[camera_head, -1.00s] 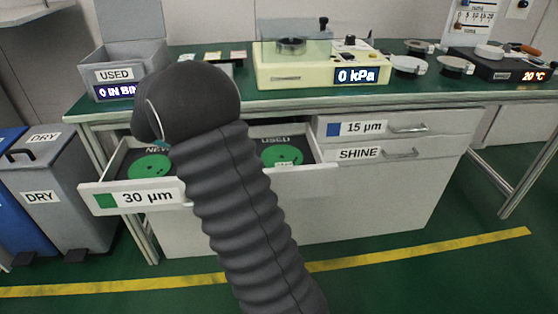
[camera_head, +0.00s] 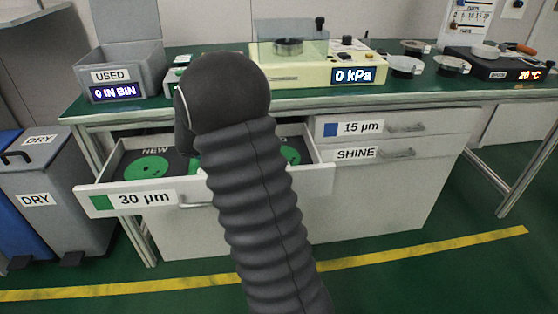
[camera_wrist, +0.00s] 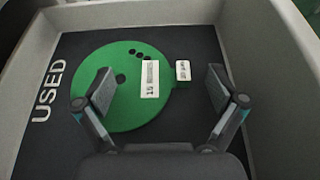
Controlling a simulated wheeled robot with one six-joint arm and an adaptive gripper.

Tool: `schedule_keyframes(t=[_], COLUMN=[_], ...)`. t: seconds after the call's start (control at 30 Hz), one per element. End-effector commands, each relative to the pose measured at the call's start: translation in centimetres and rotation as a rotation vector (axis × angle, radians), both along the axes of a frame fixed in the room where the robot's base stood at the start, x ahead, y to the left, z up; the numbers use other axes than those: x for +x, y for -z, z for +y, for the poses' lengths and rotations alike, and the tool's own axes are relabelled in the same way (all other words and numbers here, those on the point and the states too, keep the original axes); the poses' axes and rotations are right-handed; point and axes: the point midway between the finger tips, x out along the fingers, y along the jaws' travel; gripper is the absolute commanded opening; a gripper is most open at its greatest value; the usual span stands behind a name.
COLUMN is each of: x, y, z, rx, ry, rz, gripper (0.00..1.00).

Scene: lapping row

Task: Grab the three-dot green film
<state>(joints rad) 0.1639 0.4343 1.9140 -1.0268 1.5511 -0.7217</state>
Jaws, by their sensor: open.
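A green film disc (camera_wrist: 110,50) lies flat in the drawer compartment marked USED in the wrist view. It has a centre hole, a small group of dark dots near its far edge, a printed white label and a small white tag at its right. The dots look like three, but the label is close to them. In the head view my arm hides most of it, leaving a sliver of green film (camera_head: 292,153). Another green film (camera_head: 148,168) lies in the compartment marked NEW; its dots are too small to count. My gripper (camera_wrist: 157,86) is open and empty above the USED disc, fingers either side.
The open 30 µm drawer (camera_head: 100,202) has raised walls close around both compartments. The 15 µm drawer (camera_head: 428,122) and SHINE drawer (camera_head: 415,158) are shut. The bench top above holds a USED bin (camera_head: 151,82) and a cream 0 kPa machine (camera_head: 290,72).

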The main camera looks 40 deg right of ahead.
Motion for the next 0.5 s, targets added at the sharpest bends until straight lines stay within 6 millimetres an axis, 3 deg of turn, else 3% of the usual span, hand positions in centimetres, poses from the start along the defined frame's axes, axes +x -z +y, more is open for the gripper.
schedule_keyframes(t=[0.13, 0.4, 0.5], x=[-1.1, -1.2, -1.1], y=[0.8, 0.9, 0.9], z=[-1.6, -1.8, -1.8], rx=[0.0, 0.0, 0.0], ry=[0.002, -0.001, -0.001], rz=[0.0, 0.0, 0.0], gripper=[0.95, 0.95, 0.7])
